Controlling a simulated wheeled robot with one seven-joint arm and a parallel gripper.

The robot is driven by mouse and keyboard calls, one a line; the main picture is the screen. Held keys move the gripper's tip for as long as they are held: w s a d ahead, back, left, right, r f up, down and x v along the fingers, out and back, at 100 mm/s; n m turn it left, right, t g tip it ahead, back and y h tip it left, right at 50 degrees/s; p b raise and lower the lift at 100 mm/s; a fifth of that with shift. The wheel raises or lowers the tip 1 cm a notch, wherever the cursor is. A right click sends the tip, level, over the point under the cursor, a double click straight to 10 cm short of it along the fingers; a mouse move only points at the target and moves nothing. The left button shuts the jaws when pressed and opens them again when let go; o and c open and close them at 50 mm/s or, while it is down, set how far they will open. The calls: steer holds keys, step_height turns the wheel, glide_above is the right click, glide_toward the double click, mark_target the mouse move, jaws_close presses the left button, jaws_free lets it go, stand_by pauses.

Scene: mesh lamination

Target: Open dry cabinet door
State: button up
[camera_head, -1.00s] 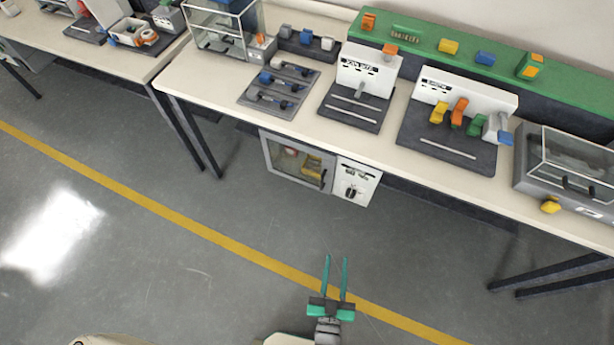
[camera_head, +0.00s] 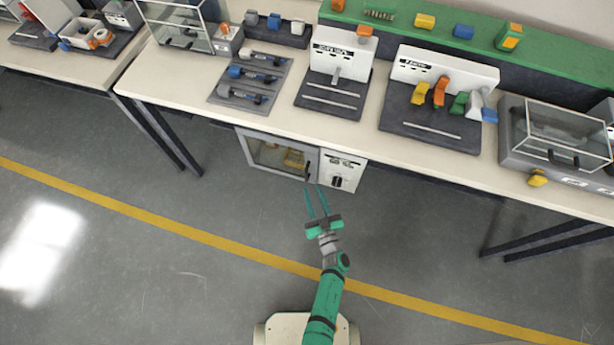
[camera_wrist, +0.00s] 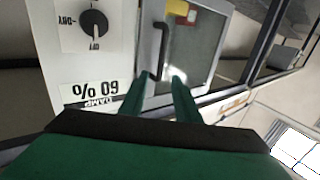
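The dry cabinet (camera_head: 277,157) sits under the workbench, with a glass door in a light frame at left and a white control panel (camera_head: 343,171) at right. The door looks shut. Its dark upright handle (camera_head: 307,171) is on the door's right side; it also shows in the wrist view (camera_wrist: 159,52). Yellow and red items show behind the glass. My gripper (camera_head: 316,201) is in front of the cabinet, just below the handle in the head view. Its two green fingers are apart and empty. In the wrist view the fingertips (camera_wrist: 177,88) point toward the door, near the handle's end.
The workbench (camera_head: 285,119) overhangs the cabinet and carries several fixtures and tools. Dark table legs (camera_head: 160,135) stand left of the cabinet. The grey floor in front is clear, with a yellow line (camera_head: 215,240) across it.

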mark_target(306, 175)
steer(key=x, duration=0.5)
steer(key=shift+w+a, duration=0.3)
steer(key=shift+w+d, duration=0.1)
steer(key=shift+w, duration=0.6)
jaws_close()
steer(key=shift+w+a, duration=0.1)
steer(key=shift+a, duration=0.1)
